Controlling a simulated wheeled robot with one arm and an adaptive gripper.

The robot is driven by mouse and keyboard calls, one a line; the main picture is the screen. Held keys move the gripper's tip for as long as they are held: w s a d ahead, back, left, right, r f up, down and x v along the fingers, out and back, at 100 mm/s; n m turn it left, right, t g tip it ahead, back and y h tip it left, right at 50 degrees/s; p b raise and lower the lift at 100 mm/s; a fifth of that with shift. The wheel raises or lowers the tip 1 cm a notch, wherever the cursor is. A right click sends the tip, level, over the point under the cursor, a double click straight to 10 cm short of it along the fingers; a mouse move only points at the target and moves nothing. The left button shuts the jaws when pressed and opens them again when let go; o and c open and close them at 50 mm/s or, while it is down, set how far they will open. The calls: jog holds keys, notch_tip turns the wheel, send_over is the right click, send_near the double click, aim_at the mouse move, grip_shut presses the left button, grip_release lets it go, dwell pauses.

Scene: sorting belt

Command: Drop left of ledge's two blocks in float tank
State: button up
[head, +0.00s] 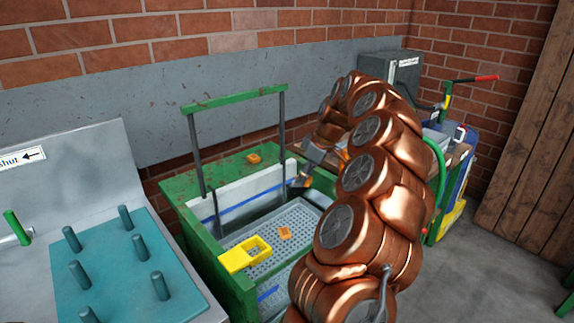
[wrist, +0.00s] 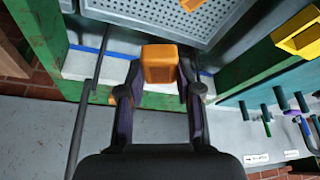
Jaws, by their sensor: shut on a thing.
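My gripper (head: 302,180) is shut on an orange block (wrist: 160,62), which sits between its two fingers in the wrist view. In the head view the gripper is by the right end of the white panel at the tank's back, and the held block is mostly hidden by it. Another orange block (head: 254,158) rests on the green ledge (head: 215,172) behind the float tank (head: 238,296), left of my gripper. A third orange piece (head: 285,232) lies on the perforated grey tray inside the tank; part of it shows in the wrist view (wrist: 192,4).
A yellow open holder (head: 245,255) sits at the tank's front left edge. A green-topped frame with dark posts (head: 235,97) rises over the ledge. A teal peg board (head: 115,265) stands at left. My copper arm hides the tank's right side.

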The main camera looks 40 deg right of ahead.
jog(key=shift+w+f, duration=0.1)
jog(key=shift+w, duration=0.2)
notch_tip(320, 180, down, 10)
jog(key=b, duration=0.1)
jog(key=shift+b, duration=0.3)
dwell(0.4)
jog(key=o, duration=1.2)
jog(key=shift+r, duration=0.25)
jog(key=v, duration=1.2)
jog(key=shift+s, duration=0.15)
jog(key=shift+f, duration=0.15)
